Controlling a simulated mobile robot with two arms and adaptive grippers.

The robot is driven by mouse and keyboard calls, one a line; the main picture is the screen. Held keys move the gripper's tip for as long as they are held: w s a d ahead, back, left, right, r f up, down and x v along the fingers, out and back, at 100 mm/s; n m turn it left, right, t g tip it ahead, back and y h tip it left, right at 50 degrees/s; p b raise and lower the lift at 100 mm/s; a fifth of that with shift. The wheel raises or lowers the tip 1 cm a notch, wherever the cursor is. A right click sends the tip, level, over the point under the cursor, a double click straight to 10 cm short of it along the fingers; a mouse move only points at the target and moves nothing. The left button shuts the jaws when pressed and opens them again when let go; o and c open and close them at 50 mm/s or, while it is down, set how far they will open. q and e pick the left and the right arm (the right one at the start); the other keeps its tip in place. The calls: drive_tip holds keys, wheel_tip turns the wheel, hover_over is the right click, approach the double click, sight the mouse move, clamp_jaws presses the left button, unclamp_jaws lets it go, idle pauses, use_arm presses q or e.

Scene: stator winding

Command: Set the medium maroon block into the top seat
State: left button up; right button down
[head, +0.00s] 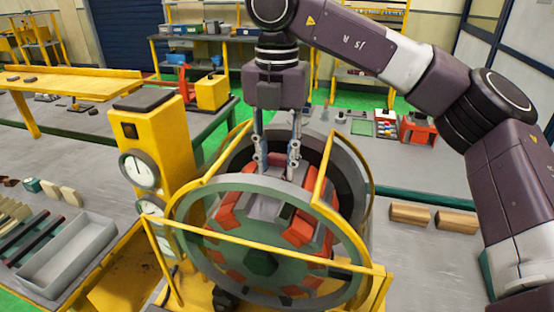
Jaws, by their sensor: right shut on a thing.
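My right gripper (277,172) reaches straight down into the top of the round green stator ring (183,216). Its two fingers are shut on a block at the top seat. A grey surface (264,208) shows just below the fingertips, with red blocks (231,210) on both sides around the ring. Two long dark maroon bars (46,238) lie at the left beside a grey tray. My left gripper is out of view.
Yellow guard rails (265,255) surround the ring. A yellow post with gauges (139,168) stands close on its left. A grey tray (108,235) and pale blocks (70,195) are at the left. Two wooden blocks (410,214) lie on the right table, which has free room.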

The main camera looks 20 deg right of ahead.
sight(277, 158)
drive_tip(key=shift+f, duration=0.2)
idle(0.5)
drive_tip(key=c, duration=1.4)
unclamp_jaws()
wheel_tip(277, 158, up, 12)
